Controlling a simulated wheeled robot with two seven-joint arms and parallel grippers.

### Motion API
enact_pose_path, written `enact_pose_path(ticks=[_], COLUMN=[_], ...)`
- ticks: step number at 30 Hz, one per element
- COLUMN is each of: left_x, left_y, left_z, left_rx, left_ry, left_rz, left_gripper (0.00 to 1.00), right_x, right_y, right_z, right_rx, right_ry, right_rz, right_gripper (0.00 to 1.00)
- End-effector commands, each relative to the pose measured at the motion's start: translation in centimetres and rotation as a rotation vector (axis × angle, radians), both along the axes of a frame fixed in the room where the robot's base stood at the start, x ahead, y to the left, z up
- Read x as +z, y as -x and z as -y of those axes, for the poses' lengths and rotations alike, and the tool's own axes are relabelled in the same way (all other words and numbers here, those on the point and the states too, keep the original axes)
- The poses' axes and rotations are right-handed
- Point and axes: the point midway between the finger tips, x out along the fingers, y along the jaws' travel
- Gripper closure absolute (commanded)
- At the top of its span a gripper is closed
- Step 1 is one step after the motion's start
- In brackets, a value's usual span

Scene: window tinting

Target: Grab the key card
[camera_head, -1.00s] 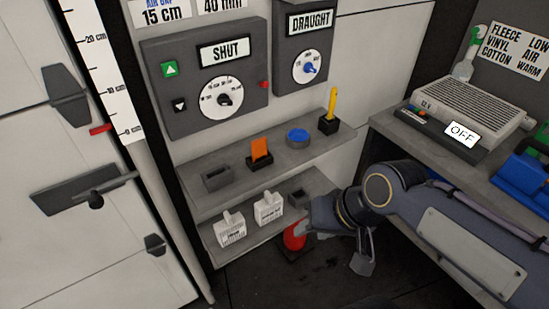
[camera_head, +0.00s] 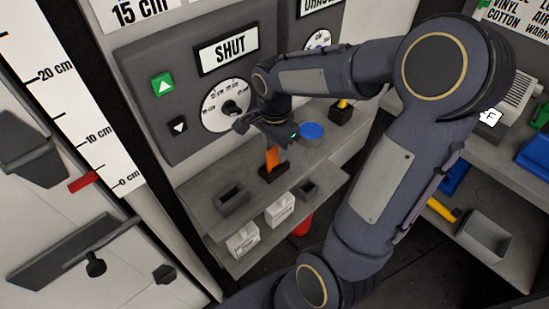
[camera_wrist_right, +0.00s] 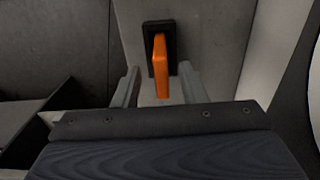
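The key card appears to be the orange card (camera_head: 272,158), standing upright in a black holder (camera_head: 273,172) on the upper grey shelf. In the right wrist view the orange card (camera_wrist_right: 160,68) and its black holder (camera_wrist_right: 172,42) show ahead of the fingers. My right gripper (camera_head: 265,138) is just above the card, in front of the SHUT panel. Its two fingers (camera_wrist_right: 159,84) are apart, one on each side of the card's near end, with gaps visible. My left gripper is not in view.
An empty dark slot holder (camera_head: 230,198) is left of the card on the shelf. A blue round thing (camera_head: 311,131) and a yellow item (camera_head: 343,104) stand to its right. White boxes (camera_head: 280,209) sit on the lower shelf. The dial panel (camera_head: 190,85) is close behind.

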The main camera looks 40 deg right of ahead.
Motion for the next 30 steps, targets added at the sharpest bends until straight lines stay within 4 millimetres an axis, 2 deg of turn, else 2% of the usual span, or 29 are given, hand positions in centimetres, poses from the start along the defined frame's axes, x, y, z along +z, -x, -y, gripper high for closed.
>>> enact_pose_path(ticks=[3,6,13,14,22,30], left_x=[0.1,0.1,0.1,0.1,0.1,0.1], left_y=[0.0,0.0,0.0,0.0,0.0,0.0], left_z=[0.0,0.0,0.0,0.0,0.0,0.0], left_rx=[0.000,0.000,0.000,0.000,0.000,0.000], left_ry=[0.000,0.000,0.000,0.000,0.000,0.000], left_rz=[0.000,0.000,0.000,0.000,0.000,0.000], left_gripper=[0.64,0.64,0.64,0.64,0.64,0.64], right_x=[-1.8,-2.6,-2.7,-2.7,-2.7,-2.6], right_y=[-0.1,-0.1,-0.1,-0.1,-0.1,-0.1], right_z=[0.0,0.0,0.0,0.0,0.0,0.0], right_rx=[-0.001,0.000,0.001,0.001,0.001,0.001], right_ry=[-0.001,-0.001,-0.001,-0.001,-0.001,-0.001], right_rz=[-0.003,-0.002,0.001,0.001,0.001,0.001], right_gripper=[0.62,0.62,0.62,0.63,0.98,1.00])
